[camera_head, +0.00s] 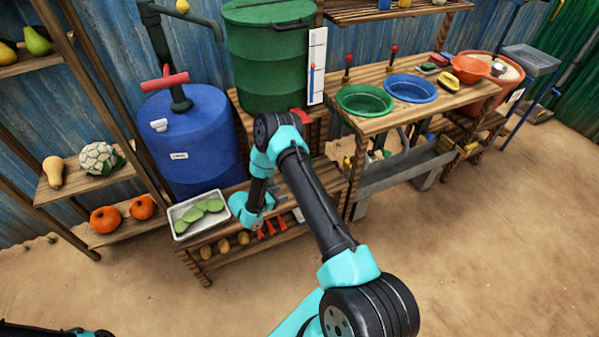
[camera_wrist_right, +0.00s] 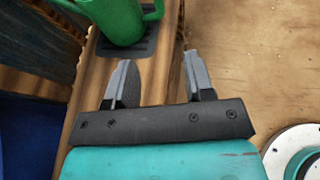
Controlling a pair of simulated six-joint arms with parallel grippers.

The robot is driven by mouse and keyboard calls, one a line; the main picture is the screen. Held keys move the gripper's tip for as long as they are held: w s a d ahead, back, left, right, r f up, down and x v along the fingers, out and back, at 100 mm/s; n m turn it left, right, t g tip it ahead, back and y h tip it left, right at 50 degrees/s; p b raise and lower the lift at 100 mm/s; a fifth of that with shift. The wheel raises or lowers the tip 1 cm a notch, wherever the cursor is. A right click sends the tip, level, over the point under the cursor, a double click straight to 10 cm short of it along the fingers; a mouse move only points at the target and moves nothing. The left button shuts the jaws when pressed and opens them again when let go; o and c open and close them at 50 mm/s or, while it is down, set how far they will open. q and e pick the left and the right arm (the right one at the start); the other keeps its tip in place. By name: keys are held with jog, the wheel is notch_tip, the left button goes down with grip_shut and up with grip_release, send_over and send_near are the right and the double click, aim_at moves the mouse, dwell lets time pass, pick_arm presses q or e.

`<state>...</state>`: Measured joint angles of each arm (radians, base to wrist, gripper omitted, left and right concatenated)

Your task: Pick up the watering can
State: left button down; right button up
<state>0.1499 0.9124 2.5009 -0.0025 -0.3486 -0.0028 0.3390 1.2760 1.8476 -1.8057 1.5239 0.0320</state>
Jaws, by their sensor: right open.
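The watering can (camera_wrist_right: 118,18) is green with a green handle on its right side, at the top of the right wrist view and partly cut off. It stands on a dark pad (camera_wrist_right: 128,48) on a wooden shelf. My right gripper (camera_wrist_right: 160,78) is open, its two grey fingers apart with nothing between them, short of the can and not touching it. I cannot make out the can in the head view, where my right arm covers part of the low bench. My left gripper is out of view.
A blue barrel (camera_head: 195,140) with a red-handled pump stands left of my right arm. A white tray of green pads (camera_head: 178,233) sits on the low bench's left end. A large green drum (camera_head: 270,60) stands behind. The sandy floor in front is clear.

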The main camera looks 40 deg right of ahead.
jog(key=x, duration=1.2)
jog(key=shift+f, duration=0.15)
jog(key=shift+s+d, duration=0.1)
jog(key=shift+d, duration=0.1)
jog(key=x, duration=0.5)
jog(key=shift+c, duration=0.5)
grip_shut()
